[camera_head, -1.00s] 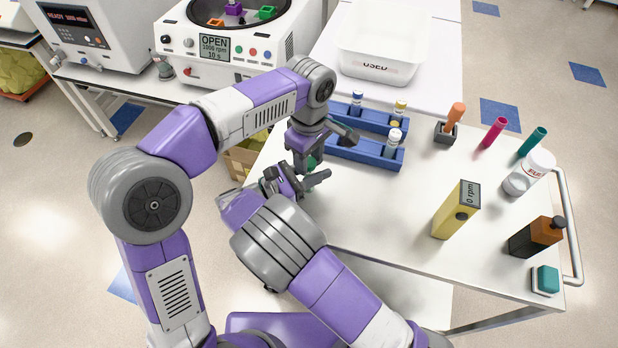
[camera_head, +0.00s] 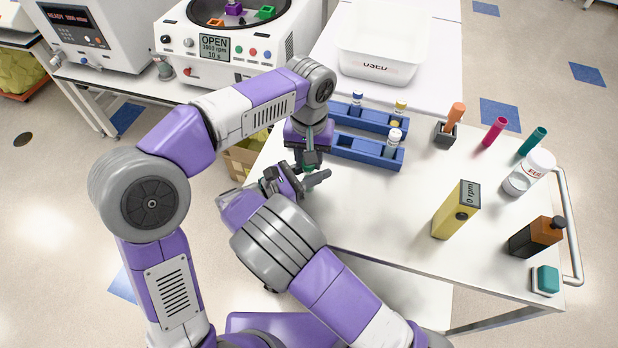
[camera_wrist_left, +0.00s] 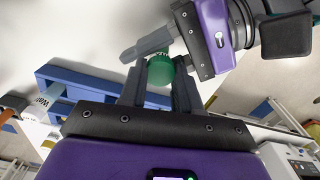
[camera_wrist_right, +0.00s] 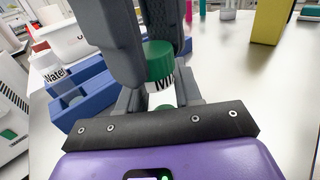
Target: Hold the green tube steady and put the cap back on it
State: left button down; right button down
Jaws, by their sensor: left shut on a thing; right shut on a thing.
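The green tube, with a white label, stands between the two fingers of my right gripper (camera_head: 312,184), which is shut on it from the side. In the right wrist view its green cap (camera_wrist_right: 157,60) sits in line directly above the label. My left gripper (camera_head: 311,160) reaches down from above, shut on the cap, which also shows in the left wrist view (camera_wrist_left: 160,71). The cap looks upright and very close to or touching the tube; I cannot tell whether it is fully seated. In the head view the grippers hide most of the tube.
Blue racks (camera_head: 362,149) with several capped vials stand just beyond the grippers. On the cart to the right are a yellow device (camera_head: 456,212), a brown bottle (camera_head: 537,238) and a white jar (camera_head: 530,172). The cart top in front of the yellow device is clear.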

pick_arm(q)
jog(key=m, duration=0.7)
jog(key=shift+m, duration=0.4)
jog(key=m, duration=0.5)
jog(key=shift+m, duration=0.3)
jog(key=m, duration=0.5)
jog(key=shift+m, duration=0.3)
jog(key=m, duration=0.6)
jog(key=shift+f+m, duration=0.1)
jog(key=shift+m, duration=0.3)
jog(key=c, duration=0.7)
grip_release()
notch_tip(320, 180, up, 12)
jog(key=shift+r, duration=0.1)
